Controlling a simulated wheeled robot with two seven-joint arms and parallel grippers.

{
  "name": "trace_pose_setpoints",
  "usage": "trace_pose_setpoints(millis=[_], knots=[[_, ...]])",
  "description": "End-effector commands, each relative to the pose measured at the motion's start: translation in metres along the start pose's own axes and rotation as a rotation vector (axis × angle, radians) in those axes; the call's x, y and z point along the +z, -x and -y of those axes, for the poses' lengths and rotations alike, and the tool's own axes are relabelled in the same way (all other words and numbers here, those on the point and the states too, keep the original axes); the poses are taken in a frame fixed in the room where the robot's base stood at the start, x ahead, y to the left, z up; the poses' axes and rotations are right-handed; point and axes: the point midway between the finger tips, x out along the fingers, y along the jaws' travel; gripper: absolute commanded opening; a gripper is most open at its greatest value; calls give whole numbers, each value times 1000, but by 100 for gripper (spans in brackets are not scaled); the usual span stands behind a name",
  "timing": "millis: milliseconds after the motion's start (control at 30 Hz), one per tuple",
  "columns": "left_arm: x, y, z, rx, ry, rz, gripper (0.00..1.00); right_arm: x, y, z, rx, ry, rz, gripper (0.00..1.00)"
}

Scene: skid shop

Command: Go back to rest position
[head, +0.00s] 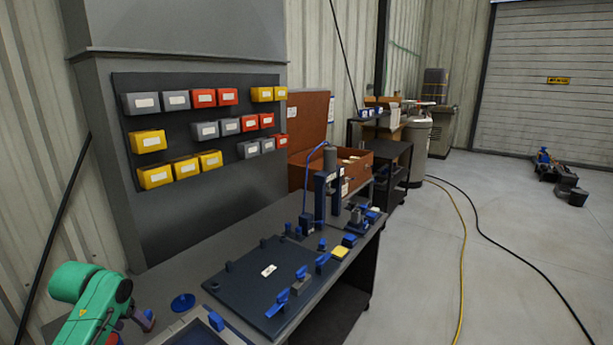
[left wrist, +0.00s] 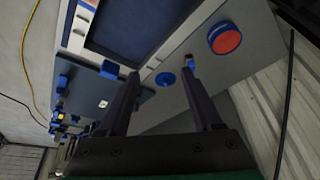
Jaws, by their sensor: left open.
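My left gripper (left wrist: 165,85) shows in the left wrist view with its two dark fingers spread apart and nothing between the tips. The workbench surface lies beyond it. In the head view my green left arm comes in at the lower left, and the gripper end (head: 146,320) is small and partly hidden there, near the bench's front left part. My right gripper is in neither view.
The workbench (head: 238,240) carries a dark plate (head: 245,280) with blue clamps, a blue disc (head: 183,302) and a press (head: 328,180). A red button (left wrist: 226,40) is near the left gripper. Bins hang on the back panel. Open floor lies right, crossed by cables.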

Motion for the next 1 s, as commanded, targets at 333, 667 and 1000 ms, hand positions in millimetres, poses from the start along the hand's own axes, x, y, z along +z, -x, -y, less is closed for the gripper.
trace_pose_setpoints(millis=[333, 667, 1000], knots=[[65, -36, -60, 10, -160, 44, 66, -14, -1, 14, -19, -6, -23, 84], [162, -44, -126, 60, -296, 66, 66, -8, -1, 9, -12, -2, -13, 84], [241, -13, -156, 94, -314, 67, 66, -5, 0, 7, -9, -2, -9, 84]])
